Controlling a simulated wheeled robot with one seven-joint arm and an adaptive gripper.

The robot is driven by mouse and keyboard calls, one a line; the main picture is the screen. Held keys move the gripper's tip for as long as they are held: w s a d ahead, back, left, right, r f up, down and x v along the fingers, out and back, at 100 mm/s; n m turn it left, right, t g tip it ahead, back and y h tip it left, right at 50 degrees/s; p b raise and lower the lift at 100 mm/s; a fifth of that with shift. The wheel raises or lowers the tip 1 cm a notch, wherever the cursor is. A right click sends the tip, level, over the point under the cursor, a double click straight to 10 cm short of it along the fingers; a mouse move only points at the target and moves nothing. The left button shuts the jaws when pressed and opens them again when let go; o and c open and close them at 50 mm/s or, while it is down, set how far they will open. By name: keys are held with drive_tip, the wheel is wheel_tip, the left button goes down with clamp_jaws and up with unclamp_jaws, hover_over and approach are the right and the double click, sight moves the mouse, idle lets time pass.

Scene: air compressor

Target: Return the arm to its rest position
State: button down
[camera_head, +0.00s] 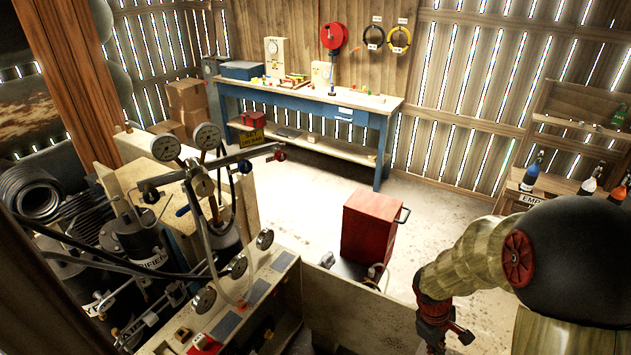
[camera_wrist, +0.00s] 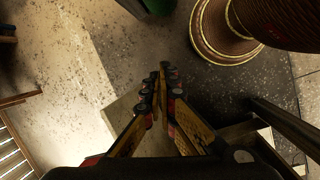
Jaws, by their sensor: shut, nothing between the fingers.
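My arm enters the camera_head view at the lower right, with a cream ribbed sleeve leading down to a red and black wrist part (camera_head: 440,318). It hangs over the pale floor, to the right of the red cabinet (camera_head: 370,228). The fingertips are not clear in that view. In the camera_wrist view my gripper (camera_wrist: 163,75) has its yellow and black fingers converging to meet at the tips. It is shut and empty, with speckled floor behind it and nothing touching the tips.
The compressor panel with gauges (camera_head: 235,268) fills the lower left. A blue workbench (camera_head: 300,100) stands along the back wall. Bottles sit on a wooden rack at the far right, near a blue-bodied bottle (camera_head: 533,172). Pale floor (camera_head: 310,200) between bench and cabinet is clear.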

drive_tip(key=s+a+r+m+t+y+b, duration=0.1)
drive_tip(key=s+a+r+m+t+b, duration=0.1)
drive_tip(key=r, duration=0.9)
drive_tip(key=s+a+r+m+t+y+b, duration=0.2)
drive_tip(key=s+a+r+m+t, duration=0.3)
drive_tip(key=s+a+r, duration=0.4)
wheel_tip(320, 180, up, 4)
drive_tip(key=shift+a+f+m+b, duration=0.25)
drive_tip(key=shift+a+m+b, duration=0.2)
drive_tip(key=shift+a, duration=0.4)
drive_tip(key=shift+s, duration=0.1)
